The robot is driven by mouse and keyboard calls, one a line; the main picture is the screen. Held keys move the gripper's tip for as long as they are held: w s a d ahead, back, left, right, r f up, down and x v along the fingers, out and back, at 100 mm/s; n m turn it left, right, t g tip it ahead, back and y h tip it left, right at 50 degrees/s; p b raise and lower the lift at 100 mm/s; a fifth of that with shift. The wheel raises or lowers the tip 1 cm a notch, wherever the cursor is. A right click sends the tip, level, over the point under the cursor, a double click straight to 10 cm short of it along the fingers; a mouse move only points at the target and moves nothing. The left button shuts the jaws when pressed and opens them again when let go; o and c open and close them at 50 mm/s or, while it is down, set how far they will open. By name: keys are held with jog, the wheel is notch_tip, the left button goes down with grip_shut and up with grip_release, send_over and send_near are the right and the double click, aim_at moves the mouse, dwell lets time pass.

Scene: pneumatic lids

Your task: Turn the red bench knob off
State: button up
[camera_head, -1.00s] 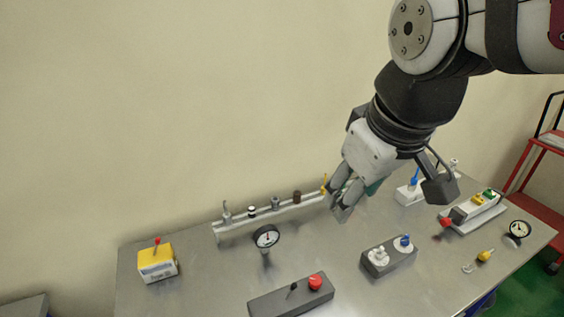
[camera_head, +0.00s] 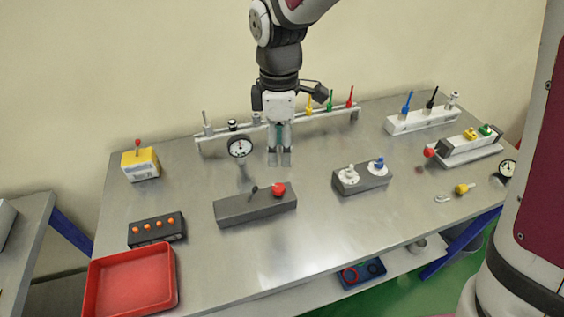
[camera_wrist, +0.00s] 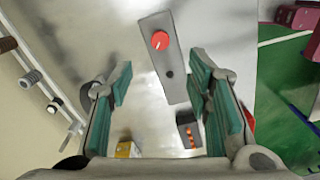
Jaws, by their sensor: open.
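A red round knob (camera_head: 278,188) sits on the right end of a long dark grey block (camera_head: 240,208), beside a small black lever (camera_head: 253,189). In the wrist view the red knob (camera_wrist: 160,40) lies above the space between my fingers, with a pale line across its top. My gripper (camera_head: 279,160) is open and empty and points down. It appears above and behind the knob, apart from it. In the wrist view its green-padded fingers (camera_wrist: 161,82) stand wide apart.
A gauge (camera_head: 239,147) stands left of my gripper. A rail with levers (camera_head: 295,120) runs behind it. A block with white and blue knobs (camera_head: 362,182) stands to the right. A box with orange buttons (camera_head: 170,236) and a red tray (camera_head: 108,309) lie at front left.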

aim_at(280, 187)
notch_tip(280, 187, down, 12)
jog(key=shift+f+p, duration=0.15)
jog(key=shift+p, duration=0.25)
grip_shut()
